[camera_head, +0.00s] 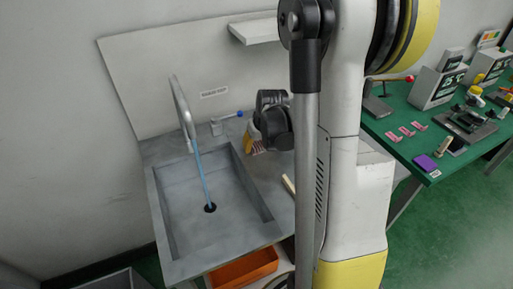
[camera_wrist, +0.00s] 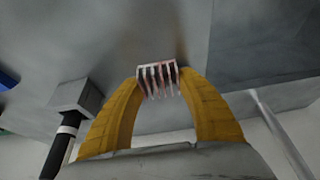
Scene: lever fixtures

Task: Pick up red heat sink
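The red heat sink (camera_wrist: 158,79) shows in the wrist view as a small reddish block with pale, upright-looking fins. It sits between the tips of the two yellow fingers of my gripper (camera_wrist: 160,77), which appear to touch it on both sides. In the head view my gripper (camera_head: 257,146) is low over the grey counter right of the sink, and a small reddish, striped part (camera_head: 258,151) shows at its fingers. My arm hides part of this area. I cannot tell whether the heat sink is clear of the counter.
The sink (camera_head: 185,205) with its tall tap (camera_head: 181,112) is to the left. An orange bin (camera_head: 243,268) is below the counter. A green table (camera_head: 400,105) with fixtures and pink pieces is at the right.

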